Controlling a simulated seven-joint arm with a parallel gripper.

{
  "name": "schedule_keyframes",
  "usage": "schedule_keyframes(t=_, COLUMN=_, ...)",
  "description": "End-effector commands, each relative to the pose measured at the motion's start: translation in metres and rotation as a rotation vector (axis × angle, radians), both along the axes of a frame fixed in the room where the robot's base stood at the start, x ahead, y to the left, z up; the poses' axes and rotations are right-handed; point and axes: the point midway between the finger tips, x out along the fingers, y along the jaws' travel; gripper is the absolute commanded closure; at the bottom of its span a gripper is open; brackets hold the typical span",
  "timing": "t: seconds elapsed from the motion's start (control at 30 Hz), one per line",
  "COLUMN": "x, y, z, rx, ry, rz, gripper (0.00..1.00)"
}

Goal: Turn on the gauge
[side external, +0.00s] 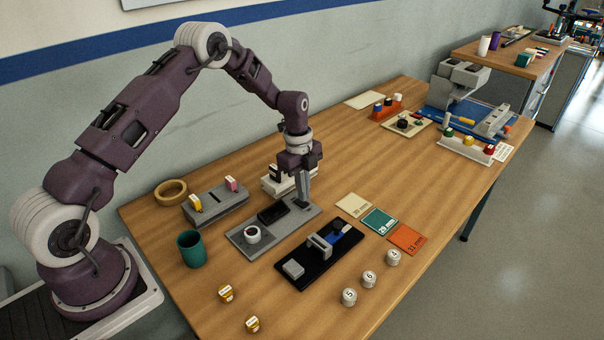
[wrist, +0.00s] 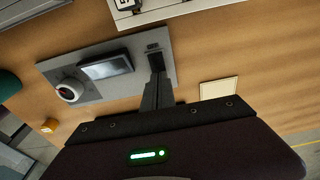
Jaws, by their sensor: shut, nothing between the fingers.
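The gauge looks to be a grey plate (side external: 281,232) with a white round knob (side external: 253,234) at its near left end and a dark display (side external: 272,214) in the middle. In the wrist view the plate (wrist: 122,87), knob (wrist: 68,91) and display (wrist: 107,66) show again; the display looks dark, with no readable figures. A small black switch-like part (wrist: 153,47) is at the plate's other end. My gripper (side external: 304,204) is shut and empty, pointing down at that end. Its fingertips (wrist: 156,62) overlap the black part; I cannot tell whether they touch it.
A black fixture with a blue part (side external: 301,271) lies in front of the plate. A white unit (side external: 272,186) is close behind my gripper. A green cup (side external: 191,249) and a grey block (side external: 216,207) are at the left. Coloured cards (side external: 378,220) lie to the right.

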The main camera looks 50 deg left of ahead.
Motion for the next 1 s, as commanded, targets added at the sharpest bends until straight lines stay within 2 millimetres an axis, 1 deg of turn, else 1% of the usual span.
schedule_keyframes(t=0.03, x=0.0, y=-0.001, z=-0.006, rx=0.0, ry=0.001, rz=0.0, gripper=1.0)
schedule_keyframes(t=0.1, x=0.0, y=-0.002, z=-0.011, rx=0.0, ry=0.001, rz=-0.001, gripper=1.0)
schedule_keyframes(t=0.2, x=0.0, y=-0.002, z=-0.014, rx=0.0, ry=-0.001, rz=-0.002, gripper=1.0)
schedule_keyframes(t=0.47, x=0.0, y=-0.002, z=-0.014, rx=0.0, ry=-0.001, rz=-0.001, gripper=1.0)
schedule_keyframes(t=0.57, x=0.0, y=-0.004, z=-0.02, rx=0.001, ry=0.0, rz=-0.001, gripper=1.0)
schedule_keyframes(t=0.77, x=0.0, y=-0.004, z=-0.02, rx=0.002, ry=0.0, rz=-0.001, gripper=1.0)
schedule_keyframes(t=1.0, x=-0.001, y=0.005, z=-0.019, rx=0.003, ry=0.002, rz=0.0, gripper=1.0)
